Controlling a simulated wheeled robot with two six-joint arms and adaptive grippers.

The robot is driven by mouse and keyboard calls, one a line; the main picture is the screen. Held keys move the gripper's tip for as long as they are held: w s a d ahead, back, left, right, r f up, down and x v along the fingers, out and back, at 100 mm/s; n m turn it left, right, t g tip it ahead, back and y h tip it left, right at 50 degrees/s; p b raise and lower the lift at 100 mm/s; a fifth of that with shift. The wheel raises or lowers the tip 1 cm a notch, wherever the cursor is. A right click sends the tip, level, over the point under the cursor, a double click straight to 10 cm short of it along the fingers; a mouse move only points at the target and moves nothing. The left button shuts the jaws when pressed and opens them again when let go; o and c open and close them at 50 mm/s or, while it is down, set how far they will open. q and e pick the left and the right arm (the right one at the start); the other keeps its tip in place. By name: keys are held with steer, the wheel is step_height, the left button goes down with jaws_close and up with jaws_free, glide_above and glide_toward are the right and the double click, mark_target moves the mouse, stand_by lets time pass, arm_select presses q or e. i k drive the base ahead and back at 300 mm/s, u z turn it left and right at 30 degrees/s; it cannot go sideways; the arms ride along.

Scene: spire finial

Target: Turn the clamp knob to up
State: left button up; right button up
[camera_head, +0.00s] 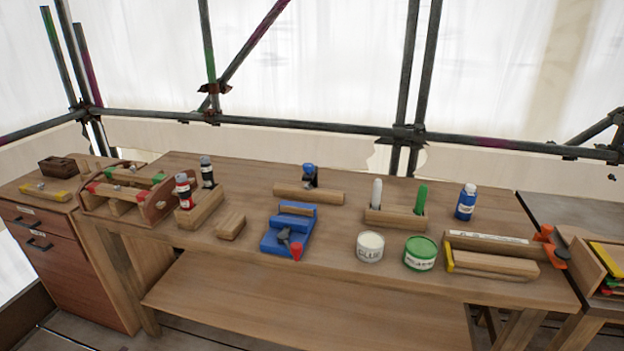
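A blue clamp-like fixture (272,240) sits near the front middle of the wooden workbench (330,261), with a wooden piece (297,210) in it. A dark grey part (284,236) and a red knob (296,252) are at its front right; the red knob points down toward the bench's front edge. Behind it, a small blue-topped dark device (309,172) stands at a wooden block (309,195). I cannot tell for sure which of these is the clamp knob. Neither of my grippers is in view.
Glue tin (370,247) and green tin (420,253) stand right of the fixture. A small wood block (230,226) and a bottle holder (200,207) are left. A blue bottle (466,202) stands at back right. Scaffold poles (300,124) run behind the bench.

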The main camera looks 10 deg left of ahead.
mark_target(308, 168)
steer(key=u, duration=1.85)
steer(key=i, duration=1.5)
steer(key=z, duration=3.05)
